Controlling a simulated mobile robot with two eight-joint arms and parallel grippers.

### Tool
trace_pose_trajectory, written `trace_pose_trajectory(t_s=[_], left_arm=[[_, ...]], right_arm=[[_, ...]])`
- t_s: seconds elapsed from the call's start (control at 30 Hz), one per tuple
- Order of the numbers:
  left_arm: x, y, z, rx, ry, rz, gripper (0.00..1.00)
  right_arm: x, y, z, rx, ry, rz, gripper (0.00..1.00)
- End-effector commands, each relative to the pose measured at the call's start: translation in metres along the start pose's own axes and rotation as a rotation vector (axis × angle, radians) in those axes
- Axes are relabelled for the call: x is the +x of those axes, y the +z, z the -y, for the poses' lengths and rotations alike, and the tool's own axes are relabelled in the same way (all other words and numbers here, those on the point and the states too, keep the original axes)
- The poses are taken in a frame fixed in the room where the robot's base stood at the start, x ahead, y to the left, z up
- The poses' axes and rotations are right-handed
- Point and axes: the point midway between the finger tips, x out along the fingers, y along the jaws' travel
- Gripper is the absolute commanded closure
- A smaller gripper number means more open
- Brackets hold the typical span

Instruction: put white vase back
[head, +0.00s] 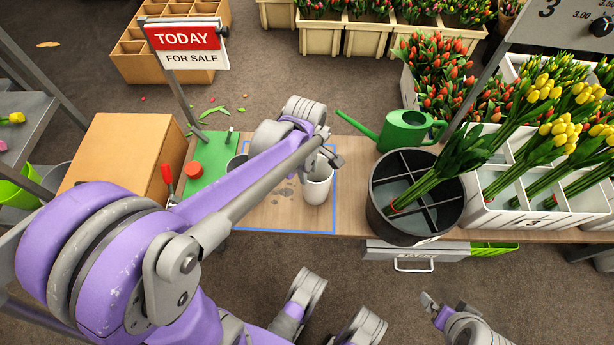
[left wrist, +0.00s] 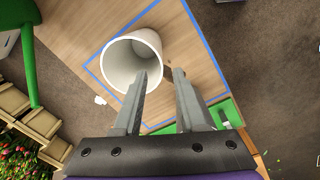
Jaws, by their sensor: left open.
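The white vase (head: 318,187) stands upright on the wooden table, inside a blue outlined square (head: 285,232). In the left wrist view the white vase (left wrist: 122,62) shows its open, empty-looking mouth. My left gripper (head: 326,158) is at the vase's top and hides part of its rim. In the left wrist view my left gripper (left wrist: 160,74) is open, with one finger overlapping the vase's rim and the other beside it. I cannot tell whether the first finger is inside the mouth. My right gripper (head: 440,305) is low at the right, apart from the table; its jaws are unclear.
A green watering can (head: 402,131) and a black divided bucket (head: 455,222) with yellow tulips stand right of the vase. A green mat (head: 212,150) lies left, beside a cardboard box (head: 125,160). A sale sign (head: 187,42) rises behind. Dark spots mark the wood.

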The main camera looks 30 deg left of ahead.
Motion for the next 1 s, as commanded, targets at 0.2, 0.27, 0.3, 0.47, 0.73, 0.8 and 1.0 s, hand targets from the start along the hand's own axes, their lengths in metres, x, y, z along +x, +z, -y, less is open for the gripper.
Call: trace_pose_trajectory(t_s=[0.2,0.27,0.3,0.47,0.73,0.8,1.0], left_arm=[[-0.019,0.016,0.024,0.278,0.057,-0.016,0.59],[-0.025,0.025,0.039,0.452,0.092,-0.033,0.59],[-0.029,0.031,0.049,0.580,0.117,-0.048,0.59],[-0.036,0.050,0.089,1.075,0.204,-0.135,0.59],[-0.032,0.062,0.123,1.544,0.266,-0.260,0.59],[-0.031,0.063,0.124,1.576,0.269,-0.270,0.59],[-0.032,0.063,0.124,1.583,0.269,-0.272,0.59]], right_arm=[[-0.001,0.000,0.000,0.000,0.000,0.000,0.00],[-0.001,0.000,0.000,0.000,0.000,0.000,0.00],[-0.001,0.000,0.000,0.000,0.000,0.000,0.00],[-0.001,0.000,0.000,0.000,0.000,0.000,0.00],[-0.001,0.000,0.000,0.000,0.000,0.000,0.00],[-0.001,0.000,0.000,0.000,0.000,0.000,0.00],[-0.001,0.000,0.000,0.000,0.000,0.000,0.00]])
